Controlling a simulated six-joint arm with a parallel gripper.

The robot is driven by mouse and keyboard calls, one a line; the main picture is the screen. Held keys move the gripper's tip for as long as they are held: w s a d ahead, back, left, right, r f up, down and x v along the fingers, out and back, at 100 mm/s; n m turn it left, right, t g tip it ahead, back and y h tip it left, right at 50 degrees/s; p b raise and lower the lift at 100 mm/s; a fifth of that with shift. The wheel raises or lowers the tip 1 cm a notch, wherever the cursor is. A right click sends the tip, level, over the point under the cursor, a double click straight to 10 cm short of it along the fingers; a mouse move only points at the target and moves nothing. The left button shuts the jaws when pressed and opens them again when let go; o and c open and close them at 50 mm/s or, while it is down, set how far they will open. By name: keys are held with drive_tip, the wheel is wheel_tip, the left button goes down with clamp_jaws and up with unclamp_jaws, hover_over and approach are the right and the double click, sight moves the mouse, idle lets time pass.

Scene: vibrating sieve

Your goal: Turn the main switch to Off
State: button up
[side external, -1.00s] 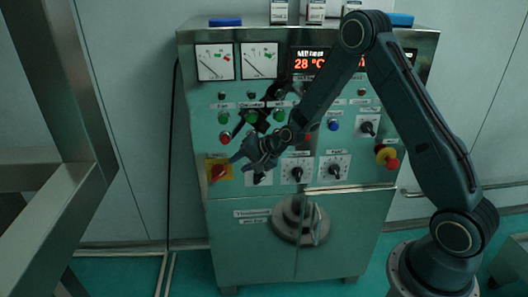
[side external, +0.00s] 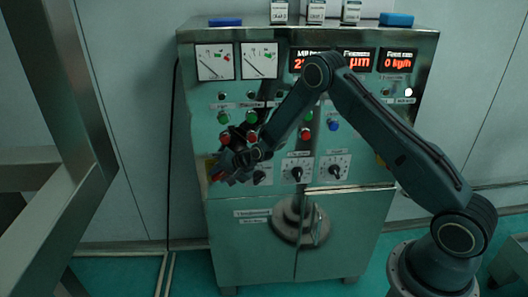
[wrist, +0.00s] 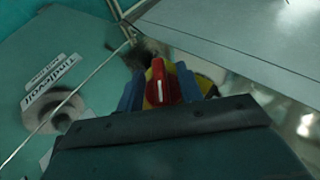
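The main switch is a red knob (wrist: 159,80) with a white pointer line, on a yellow plate (wrist: 151,98). In the wrist view the line runs nearly straight up and down. My gripper (wrist: 158,88) has its two blue-grey fingers on either side of the knob, with yellow showing between fingers and knob. It is open and does not visibly pinch the knob. In the side view my gripper (side external: 219,171) is at the switch, at the panel's lower left, and covers most of it. Only a bit of the yellow plate (side external: 210,171) and some red show.
The control cabinet (side external: 230,260) carries red and green buttons just above my gripper. Black dials (side external: 297,173) sit to the right on white plates. A round fitting (side external: 291,214) is on the doors below. A metal frame (side external: 75,190) stands at the left.

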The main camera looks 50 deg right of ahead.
drive_tip(key=shift+w+a+f, duration=0.1)
drive_tip(key=shift+w+f, duration=0.05)
drive_tip(key=shift+c, duration=0.3)
clamp_jaws()
drive_tip(key=shift+g+h, duration=0.3)
drive_tip(key=shift+h, duration=0.1)
drive_tip(key=n+g+h, duration=0.1)
drive_tip(key=g+h, duration=0.1)
drive_tip(key=g, duration=0.1)
drive_tip(key=shift+w+a+h, duration=0.1)
drive_tip(key=shift+w+h, duration=0.05)
drive_tip(key=shift+h, duration=0.25)
drive_tip(key=shift+n+g+h, duration=0.5)
drive_tip(key=shift+g+h, duration=1.1)
drive_tip(key=shift+g, duration=0.2)
drive_tip(key=shift+g+h, duration=0.5)
